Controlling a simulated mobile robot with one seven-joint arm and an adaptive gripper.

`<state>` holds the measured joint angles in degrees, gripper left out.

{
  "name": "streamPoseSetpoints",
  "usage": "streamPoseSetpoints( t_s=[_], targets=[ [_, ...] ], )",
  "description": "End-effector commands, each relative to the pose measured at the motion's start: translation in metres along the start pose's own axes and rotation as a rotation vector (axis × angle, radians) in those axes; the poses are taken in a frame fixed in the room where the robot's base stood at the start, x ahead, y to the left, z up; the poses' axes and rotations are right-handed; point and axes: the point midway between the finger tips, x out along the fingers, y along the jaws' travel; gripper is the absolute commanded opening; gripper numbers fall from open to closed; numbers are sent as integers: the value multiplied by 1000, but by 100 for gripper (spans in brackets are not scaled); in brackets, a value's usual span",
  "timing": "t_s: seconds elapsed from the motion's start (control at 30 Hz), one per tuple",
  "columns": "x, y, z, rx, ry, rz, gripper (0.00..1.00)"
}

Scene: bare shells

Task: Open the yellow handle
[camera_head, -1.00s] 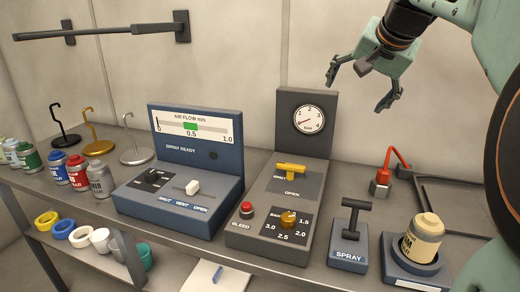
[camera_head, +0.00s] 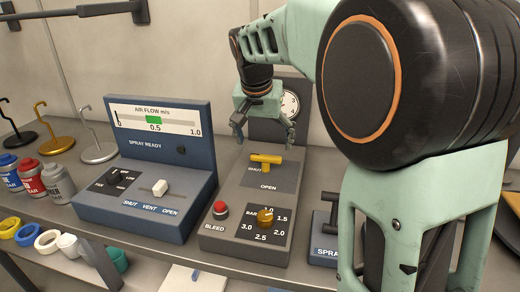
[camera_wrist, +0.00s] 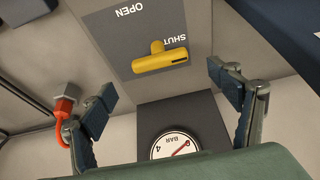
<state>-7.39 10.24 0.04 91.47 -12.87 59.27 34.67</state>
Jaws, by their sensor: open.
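The yellow handle (camera_head: 266,160) is a T-shaped lever on the sloped face of a grey control box (camera_head: 232,190), between the printed words SHUT and OPEN. Its bar lies crosswise, near SHUT. In the wrist view the yellow handle (camera_wrist: 160,58) appears upside down, beyond and between my fingers. My gripper (camera_head: 264,135) is open and empty, above and behind the handle, in front of the pressure gauge. In the wrist view my gripper (camera_wrist: 165,100) has its fingers wide apart, with the handle not between the tips. No contact shows.
The pressure gauge (camera_wrist: 174,146) stands on the panel behind the handle. A red button (camera_head: 220,209) and an orange-brown knob (camera_head: 265,216) sit in front of it. A blue air flow box (camera_head: 150,205) is at left. A spray lever (camera_head: 325,225) at right is partly hidden by my arm.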

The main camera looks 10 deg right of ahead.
Motion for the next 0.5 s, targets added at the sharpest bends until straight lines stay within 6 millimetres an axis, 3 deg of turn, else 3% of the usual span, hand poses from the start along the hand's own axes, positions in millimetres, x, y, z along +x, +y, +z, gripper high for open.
streamPoseSetpoints(
  t_s=[0.03,0.2,0.5],
  targets=[
    [13,1,1,0,-3,2,83],
    [40,0,1,0,-2,1,83],
    [58,0,0,1,0,-1,83]
  ],
)
